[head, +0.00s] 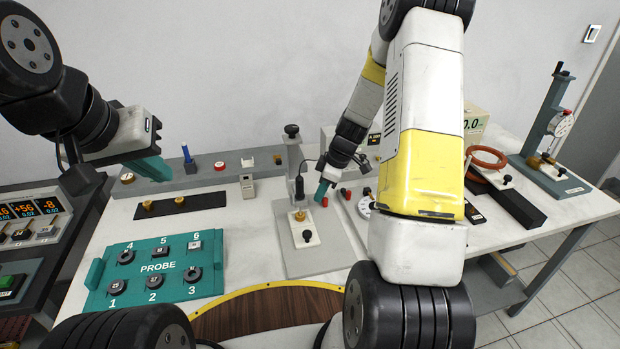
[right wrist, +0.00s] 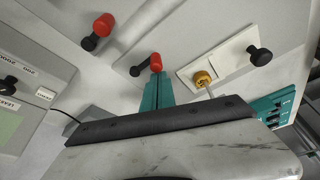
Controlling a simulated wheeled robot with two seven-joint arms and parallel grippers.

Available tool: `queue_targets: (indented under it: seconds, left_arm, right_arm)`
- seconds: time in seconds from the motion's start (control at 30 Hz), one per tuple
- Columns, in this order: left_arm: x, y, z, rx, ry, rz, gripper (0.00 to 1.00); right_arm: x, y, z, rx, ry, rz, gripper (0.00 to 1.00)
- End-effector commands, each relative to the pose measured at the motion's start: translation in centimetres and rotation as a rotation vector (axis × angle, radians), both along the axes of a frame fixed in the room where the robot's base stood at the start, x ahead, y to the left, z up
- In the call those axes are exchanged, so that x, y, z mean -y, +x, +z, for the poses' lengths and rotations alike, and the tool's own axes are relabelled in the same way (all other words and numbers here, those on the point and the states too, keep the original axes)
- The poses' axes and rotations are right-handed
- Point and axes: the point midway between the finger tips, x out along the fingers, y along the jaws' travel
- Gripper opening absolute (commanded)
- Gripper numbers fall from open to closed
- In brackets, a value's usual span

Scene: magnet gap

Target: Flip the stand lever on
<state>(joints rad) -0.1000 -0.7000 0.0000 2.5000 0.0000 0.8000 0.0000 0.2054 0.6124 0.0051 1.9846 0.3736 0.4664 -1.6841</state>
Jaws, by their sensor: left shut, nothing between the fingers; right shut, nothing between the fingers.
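The stand (head: 293,160) rises at the middle of the table from a grey base plate (head: 330,255). A small lever with a red knob (head: 324,202) sits at the plate's right side; its red knob also shows in the right wrist view (right wrist: 156,62), on a black arm. My right gripper (head: 322,189) is shut, its teal fingertips at or just beside this red knob; contact cannot be told. The fingers also show in the right wrist view (right wrist: 157,88). My left gripper (head: 158,169) is shut and empty, above the table's back left.
A second red knob (right wrist: 104,25) stands near the first. A white slide plate (head: 305,230) with a black knob and brass piece lies on the base plate. A teal PROBE tray (head: 205,268) is front left. A dial stand (head: 540,130) is far right.

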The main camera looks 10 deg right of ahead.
Motion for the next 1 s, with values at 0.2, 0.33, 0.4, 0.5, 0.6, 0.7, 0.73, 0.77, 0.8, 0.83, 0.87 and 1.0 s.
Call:
queue_targets:
  seconds: [0.2, 0.33, 0.4, 0.5, 0.6, 0.7, 0.73, 0.77, 0.8, 0.83, 0.87, 1.0]
  left_arm:
    - [0.0, 0.0, 0.0, 0.000, 0.000, 0.000, 0.00]
    - [0.0, 0.0, 0.0, 0.000, 0.000, 0.000, 0.00]
    - [0.0, 0.0, 0.0, 0.000, 0.000, 0.000, 0.00]
    - [0.0, 0.0, 0.0, 0.000, 0.000, 0.000, 0.00]
    - [0.0, 0.0, 0.0, 0.000, 0.000, 0.000, 0.00]
    - [0.0, 0.0, 0.0, 0.000, 0.000, 0.000, 0.00]
    - [0.0, 0.0, 0.0, 0.000, 0.000, 0.000, 0.00]
    - [0.0, 0.0, 0.0, 0.000, 0.000, 0.000, 0.00]
    - [0.0, 0.0, 0.0, 0.000, 0.000, 0.000, 0.00]
    - [0.0, 0.0, 0.0, 0.000, 0.000, 0.000, 0.00]
    - [0.0, 0.0, 0.0, 0.000, 0.000, 0.000, 0.00]
    - [0.0, 0.0, 0.0, 0.000, 0.000, 0.000, 0.00]
  right_arm:
    - [0.2, -0.1, 0.0, -0.001, 0.001, 0.042, 0.00]
    - [0.3, -0.1, 0.0, 0.000, 0.001, 0.059, 0.00]
    - [0.3, -0.1, 0.0, 0.000, 0.000, 0.070, 0.00]
    - [0.4, -0.1, 0.0, -0.001, 0.000, 0.086, 0.00]
    - [0.5, -0.1, 0.0, 0.000, 0.001, 0.114, 0.00]
    - [0.7, -0.1, 0.0, 0.000, 0.001, 0.156, 0.00]
    - [0.8, -0.1, 0.0, -0.001, 0.001, 0.172, 0.00]
    - [0.9, -0.2, 0.0, -0.001, 0.001, 0.189, 0.00]
    - [1.0, -0.1, 0.0, 0.000, 0.001, 0.215, 0.00]
    - [1.1, -0.1, 0.0, 0.001, 0.001, 0.237, 0.00]
    - [1.2, -0.2, 0.0, 0.000, 0.001, 0.262, 0.00]
    - [1.7, -0.2, -0.1, -0.001, 0.002, 0.391, 0.00]
